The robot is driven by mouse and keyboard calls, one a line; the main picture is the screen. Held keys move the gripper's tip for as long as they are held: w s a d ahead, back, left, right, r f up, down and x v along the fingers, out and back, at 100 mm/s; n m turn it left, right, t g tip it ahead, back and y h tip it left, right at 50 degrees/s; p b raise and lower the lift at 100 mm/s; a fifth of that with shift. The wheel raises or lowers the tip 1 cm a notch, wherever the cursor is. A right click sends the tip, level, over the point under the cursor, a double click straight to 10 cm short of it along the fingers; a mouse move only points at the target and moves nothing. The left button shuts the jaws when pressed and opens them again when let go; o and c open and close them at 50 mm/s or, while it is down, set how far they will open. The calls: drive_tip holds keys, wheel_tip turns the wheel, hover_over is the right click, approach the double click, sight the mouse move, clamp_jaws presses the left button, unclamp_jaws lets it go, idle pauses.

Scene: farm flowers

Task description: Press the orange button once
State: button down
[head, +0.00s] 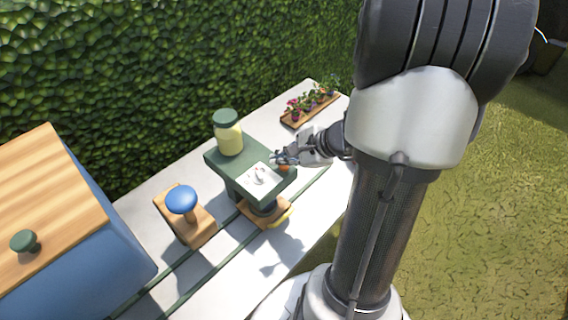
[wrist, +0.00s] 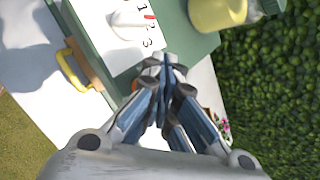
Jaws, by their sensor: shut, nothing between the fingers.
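A green machine (head: 222,166) stands on the white table, with a white panel (head: 262,180) on its top. The panel carries a white dial (wrist: 128,24) with the numbers 1, 2 and 3 and a red mark beside the 1. A small orange patch, likely the orange button (head: 284,168), shows at the panel's edge beside my gripper. In the wrist view my fingers cover most of that spot. My gripper (head: 277,158) is shut and empty, its fingertips over the panel's edge near the button; it also shows in the wrist view (wrist: 166,62). I cannot tell whether it touches.
A yellow jar with a green lid (head: 229,138) stands on the machine's back end. A blue knob on a wooden base (head: 182,199) and a blue box with a wooden lid (head: 60,215) are to the left. A flower tray (head: 310,108) lies behind; a hedge (head: 180,80) closes the back.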

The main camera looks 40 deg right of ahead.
sight(282, 167)
drive_tip(key=shift+f, duration=0.25)
drive_tip(key=shift+r, duration=0.15)
idle(0.4)
drive_tip(key=shift+r+p, duration=0.55)
drive_tip(key=shift+r, duration=0.3)
wheel_tip(282, 167, up, 5)
drive_tip(key=p, duration=0.4)
drive_tip(key=shift+a, duration=0.1)
idle(0.6)
